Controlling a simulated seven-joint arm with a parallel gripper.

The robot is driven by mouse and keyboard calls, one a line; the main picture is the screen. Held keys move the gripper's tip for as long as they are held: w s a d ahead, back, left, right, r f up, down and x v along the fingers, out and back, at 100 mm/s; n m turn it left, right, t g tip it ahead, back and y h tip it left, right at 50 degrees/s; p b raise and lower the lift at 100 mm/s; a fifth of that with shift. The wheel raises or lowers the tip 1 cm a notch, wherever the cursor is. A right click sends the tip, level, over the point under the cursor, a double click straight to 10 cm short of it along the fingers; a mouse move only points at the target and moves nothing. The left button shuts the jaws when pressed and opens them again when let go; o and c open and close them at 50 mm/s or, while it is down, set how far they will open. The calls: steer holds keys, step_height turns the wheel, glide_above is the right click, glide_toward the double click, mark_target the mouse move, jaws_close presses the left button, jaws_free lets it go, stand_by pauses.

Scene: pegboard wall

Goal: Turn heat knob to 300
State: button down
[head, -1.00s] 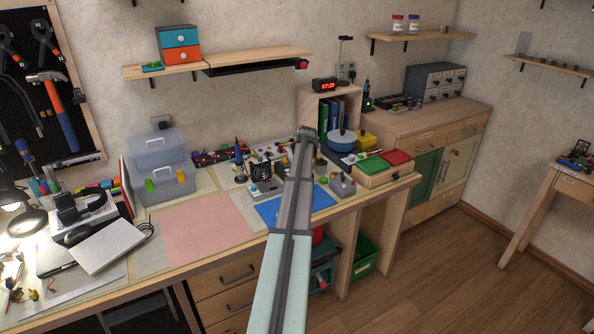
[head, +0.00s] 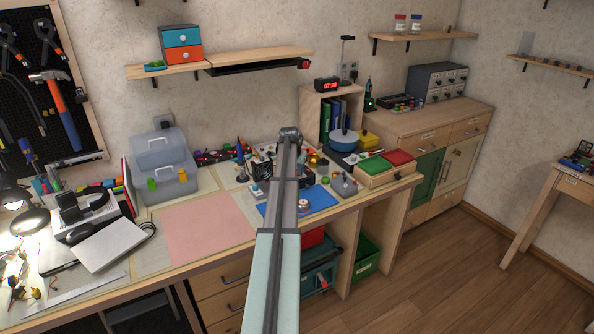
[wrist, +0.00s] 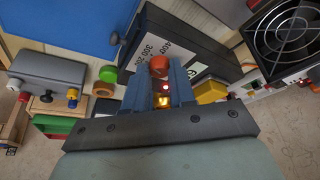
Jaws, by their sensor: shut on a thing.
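A round orange-red knob (wrist: 159,63) shows at the fingertips. My gripper (wrist: 160,75) has its two blue fingers shut on this knob, one on each side. The fingers cover part of the dial, so I cannot tell which number the knob points to.
A grey box with coloured knobs (wrist: 48,75) and a green cap (wrist: 108,73) are left of the fingers in the wrist view. A black fan (wrist: 288,38) is at the right. On the bench, a pink mat (head: 208,232) is clear.

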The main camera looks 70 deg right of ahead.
steer(key=shift+m, duration=0.6)
steer(key=c, duration=0.9)
jaws_free()
steer(key=shift+c, duration=0.2)
steer(key=v, duration=1.4)
steer(key=shift+w, duration=0.25)
steer(key=shift+w+d+f, duration=0.1)
